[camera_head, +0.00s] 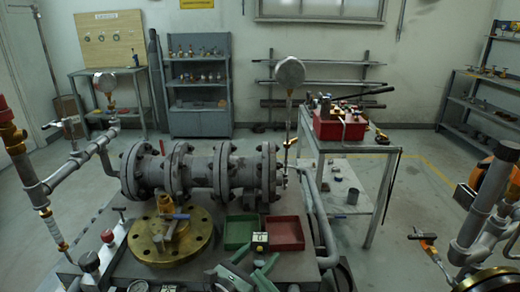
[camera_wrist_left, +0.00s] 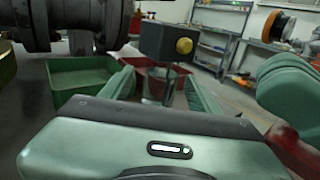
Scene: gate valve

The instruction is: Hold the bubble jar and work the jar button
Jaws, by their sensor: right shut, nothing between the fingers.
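The bubble jar (camera_wrist_left: 157,86) shows in the left wrist view as a clear vessel under a dark box-shaped cap. The yellow jar button (camera_wrist_left: 184,46) is on the cap's side. My left gripper (camera_head: 255,257) is just in front of the jar. Its green fingers (camera_wrist_left: 161,75) are apart on either side of the vessel, with what looks like a small gap at each side. My right gripper (camera_head: 265,283) appears lower in the head view, shut and empty, partly cut off.
A green tray (camera_head: 238,246) and a red tray (camera_head: 302,236) lie close to the jar. The flanged pipe (camera_head: 200,168) runs behind them, with a brass flange (camera_head: 195,246) at left.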

